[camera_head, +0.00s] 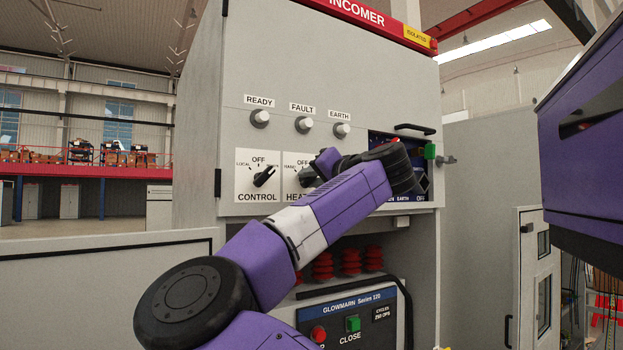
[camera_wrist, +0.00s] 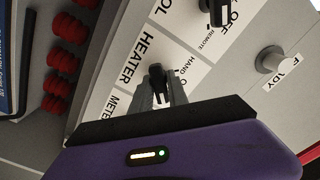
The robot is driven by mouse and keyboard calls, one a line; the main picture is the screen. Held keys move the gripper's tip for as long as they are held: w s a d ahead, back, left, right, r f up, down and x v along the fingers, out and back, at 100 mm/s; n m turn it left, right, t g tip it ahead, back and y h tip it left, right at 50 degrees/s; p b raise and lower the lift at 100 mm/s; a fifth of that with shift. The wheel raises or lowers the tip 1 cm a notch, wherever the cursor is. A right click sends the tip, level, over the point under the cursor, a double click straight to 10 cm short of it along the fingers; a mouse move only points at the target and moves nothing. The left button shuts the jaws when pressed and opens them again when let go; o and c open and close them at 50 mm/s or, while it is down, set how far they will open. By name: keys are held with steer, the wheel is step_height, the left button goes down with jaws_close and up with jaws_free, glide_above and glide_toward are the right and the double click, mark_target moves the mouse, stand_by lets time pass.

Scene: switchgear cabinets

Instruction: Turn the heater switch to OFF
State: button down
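The heater switch is a black rotary knob on a white plate lettered HEATER. In the head view its plate (camera_head: 291,186) is partly hidden behind my gripper (camera_head: 318,169). In the wrist view the dark heater knob (camera_wrist: 157,72) lies between the two grey fingers of my gripper (camera_wrist: 160,86). The fingers stand apart on either side of the knob; contact is not clear. The OFF mark in the head view is at the top of the plate, partly covered. The knob's exact pointing direction is hard to tell.
The CONTROL switch (camera_head: 264,176) is just left of the heater plate. READY (camera_head: 260,118), FAULT (camera_head: 303,125) and EARTH (camera_head: 341,130) lamps protrude above. A black handle (camera_head: 414,129) and green block (camera_head: 430,151) are at right. An open door (camera_head: 95,290) spans the lower left.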

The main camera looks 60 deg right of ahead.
steer(key=shift+f+b, duration=0.15)
steer(key=shift+b, duration=0.2)
steer(key=shift+d+f+n+b, duration=0.1)
steer(key=shift+f+n+b, duration=0.05)
steer(key=shift+n+b, duration=1.65)
steer(key=n, duration=0.1)
steer(key=n+b, duration=0.2)
steer(key=n, duration=0.1)
steer(key=shift+r, duration=0.25)
steer(key=shift+r+n, duration=0.1)
steer(key=shift+n, duration=0.4)
steer(key=c, duration=1.4)
jaws_free()
steer(key=shift+o, duration=0.2)
steer(key=shift+a, duration=0.2)
